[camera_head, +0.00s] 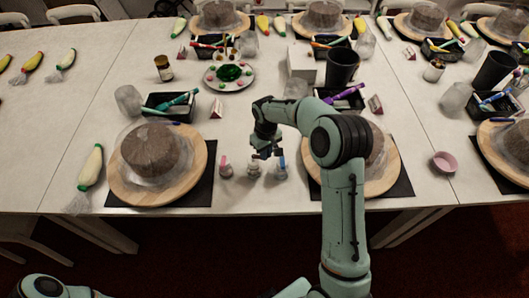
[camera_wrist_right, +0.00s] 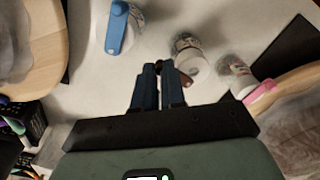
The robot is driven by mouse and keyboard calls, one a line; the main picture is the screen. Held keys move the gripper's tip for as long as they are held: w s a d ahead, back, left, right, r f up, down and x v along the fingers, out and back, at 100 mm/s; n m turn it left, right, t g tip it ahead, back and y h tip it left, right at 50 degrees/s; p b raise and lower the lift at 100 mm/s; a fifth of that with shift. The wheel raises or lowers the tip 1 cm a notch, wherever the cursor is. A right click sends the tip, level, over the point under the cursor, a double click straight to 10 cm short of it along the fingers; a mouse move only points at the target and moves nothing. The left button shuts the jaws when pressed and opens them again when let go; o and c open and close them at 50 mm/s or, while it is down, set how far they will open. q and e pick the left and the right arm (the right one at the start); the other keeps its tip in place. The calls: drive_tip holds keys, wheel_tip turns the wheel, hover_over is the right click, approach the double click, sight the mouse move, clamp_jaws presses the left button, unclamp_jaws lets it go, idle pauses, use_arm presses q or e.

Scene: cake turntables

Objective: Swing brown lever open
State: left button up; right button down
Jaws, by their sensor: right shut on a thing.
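Three small jars stand in a row between the two cake places. The middle jar (camera_head: 253,171), white with a label, also shows in the right wrist view (camera_wrist_right: 193,60). Its brown lever (camera_wrist_right: 185,79) is small and partly hidden by the fingers. My right gripper (camera_head: 266,154) reaches down over the middle jar, its fingers (camera_wrist_right: 160,72) close together on the lever's end beside the jar. The jar with the blue lever (camera_wrist_right: 117,27) is at right in the head view; the jar with the pink lever (camera_head: 225,166) is at left. My left gripper is out of view.
Wooden turntables with wrapped cakes (camera_head: 157,148) stand on dark mats on both sides. Black tool bins (camera_head: 176,107), a green-decorated plate (camera_head: 230,77) and a dark cup (camera_head: 342,67) stand behind. The table's front edge is close to the jars.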

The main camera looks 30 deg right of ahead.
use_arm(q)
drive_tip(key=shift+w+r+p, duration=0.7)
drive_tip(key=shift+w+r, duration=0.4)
use_arm(e)
drive_tip(key=shift+w+d+n, duration=0.2)
drive_tip(key=shift+w+n, duration=0.2)
drive_tip(key=shift+n, duration=0.6)
drive_tip(key=shift+w+d+n, duration=0.2)
drive_tip(key=shift+w+n, duration=0.15)
drive_tip(key=shift+n, duration=0.65)
drive_tip(key=c, duration=1.2)
unclamp_jaws()
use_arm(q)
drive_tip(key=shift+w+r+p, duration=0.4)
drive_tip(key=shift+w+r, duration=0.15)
use_arm(e)
wheel_tip(320, 180, up, 13)
drive_tip(key=shift+r, duration=0.2)
